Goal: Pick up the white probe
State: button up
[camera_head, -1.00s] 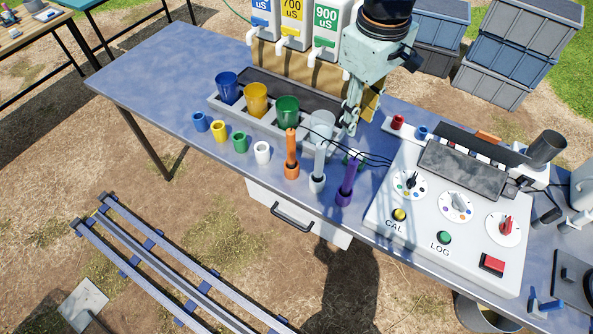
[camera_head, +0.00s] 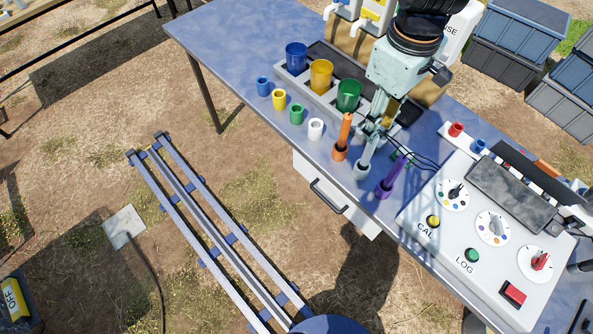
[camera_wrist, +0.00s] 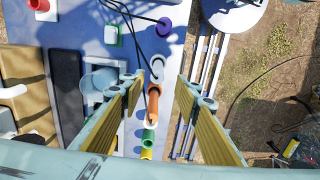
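The white probe (camera_head: 367,152) stands upright in its white holder (camera_head: 361,171) near the table's front edge, between the orange probe (camera_head: 344,132) and the purple probe (camera_head: 392,174). My gripper (camera_head: 373,128) is above it and overlaps its upper part in the head view. In the wrist view my gripper (camera_wrist: 166,86) is open, its two fingers well apart. The white probe's pale top (camera_wrist: 157,66) shows between or just beyond the fingertips, with the orange probe (camera_wrist: 153,99) close beside it. I cannot tell whether a finger touches the white probe.
Thin black cables run from the probes to the grey control box (camera_head: 470,240) at right. Small blue, yellow, green and white cups (camera_head: 316,129) line the table (camera_head: 225,45) to the left. A tray with larger cups (camera_head: 349,95) stands behind. The table's left end is clear.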

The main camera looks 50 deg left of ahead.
aim_at(368, 153)
notch_tip(368, 153, down, 8)
jog(key=shift+f, duration=0.2)
dwell(0.6)
jog(key=shift+f, duration=0.2)
jog(key=shift+w+a+f, duration=0.1)
jog(key=shift+w+f, duration=0.1)
jog(key=shift+f, duration=2.2)
jog(key=shift+c, duration=0.2)
jog(key=c, duration=0.9)
jog(key=shift+r, duration=0.2)
